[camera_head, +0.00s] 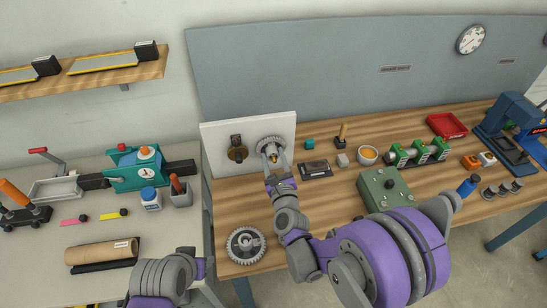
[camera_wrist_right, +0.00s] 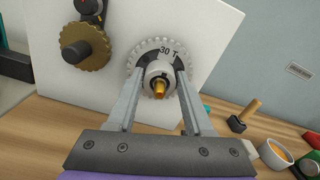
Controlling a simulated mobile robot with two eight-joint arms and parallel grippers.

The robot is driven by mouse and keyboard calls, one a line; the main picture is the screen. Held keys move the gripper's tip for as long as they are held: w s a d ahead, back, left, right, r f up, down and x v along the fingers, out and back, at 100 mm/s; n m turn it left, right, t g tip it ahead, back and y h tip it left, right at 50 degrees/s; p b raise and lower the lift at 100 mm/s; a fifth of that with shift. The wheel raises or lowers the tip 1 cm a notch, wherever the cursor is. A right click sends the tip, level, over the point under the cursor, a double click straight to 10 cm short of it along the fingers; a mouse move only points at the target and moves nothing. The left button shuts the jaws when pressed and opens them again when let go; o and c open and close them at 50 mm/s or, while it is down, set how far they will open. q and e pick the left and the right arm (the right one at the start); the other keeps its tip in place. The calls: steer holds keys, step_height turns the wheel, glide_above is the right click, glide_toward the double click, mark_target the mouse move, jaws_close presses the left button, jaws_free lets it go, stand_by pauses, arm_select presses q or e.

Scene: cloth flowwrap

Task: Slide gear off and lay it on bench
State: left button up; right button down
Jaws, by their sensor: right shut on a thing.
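A grey toothed gear marked "30 T" (camera_wrist_right: 150,50) sits upright on a shaft on the white upright panel (camera_head: 222,137); it also shows in the head view (camera_head: 270,142). A brass gear (camera_wrist_right: 84,43) is on the same panel to the left. A second grey gear (camera_head: 246,246) lies flat on the wooden bench (camera_head: 232,195) near its front left corner. My left gripper is out of view.
Right of the panel stand a dark block (camera_head: 314,168), a bowl with orange contents (camera_head: 367,155) and a green box (camera_head: 385,190). Bare wood lies between the panel and the flat gear. A pale table (camera_head: 50,255) with tools adjoins on the left.

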steer(key=s+d+b, duration=0.2)
steer(key=s, duration=0.8)
stand_by(1.2)
steer(key=shift+a, duration=0.1)
stand_by(0.4)
